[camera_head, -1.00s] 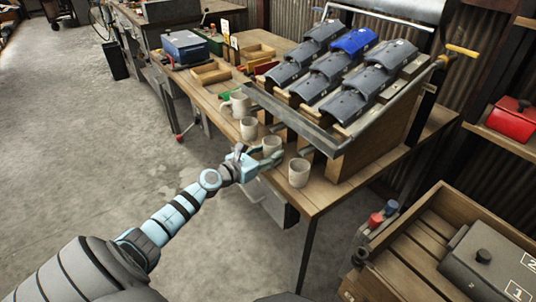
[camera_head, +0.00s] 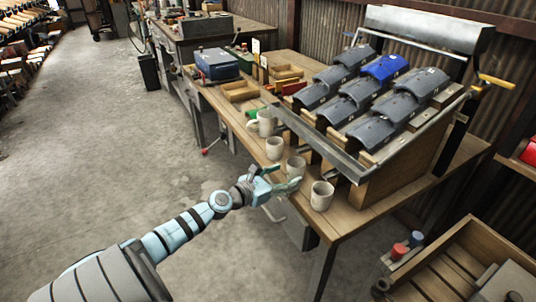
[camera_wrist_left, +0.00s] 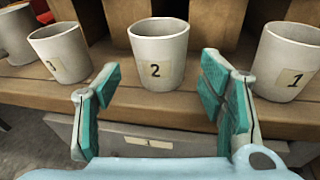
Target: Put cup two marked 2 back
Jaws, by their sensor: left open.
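The cup marked 2 (camera_wrist_left: 157,52) stands upright on the wooden bench in the left wrist view, its label facing me; in the head view it is the pale cup (camera_head: 295,164) just beyond my left gripper (camera_head: 281,185). That gripper (camera_wrist_left: 163,108) is open, its teal-padded fingers on either side of and in front of the cup, with nothing between them. A gap shows between fingers and cup. The cup marked 3 (camera_wrist_left: 60,52) stands to its left and the cup marked 1 (camera_wrist_left: 289,62) to its right. My right gripper is not in view.
Another pale cup (camera_head: 265,122) stands farther along the bench edge. A rack of grey and blue covered units (camera_head: 360,95) rises behind the cups. A blue box (camera_head: 216,64) and wooden trays (camera_head: 240,91) are farther back. Open floor lies left of the bench.

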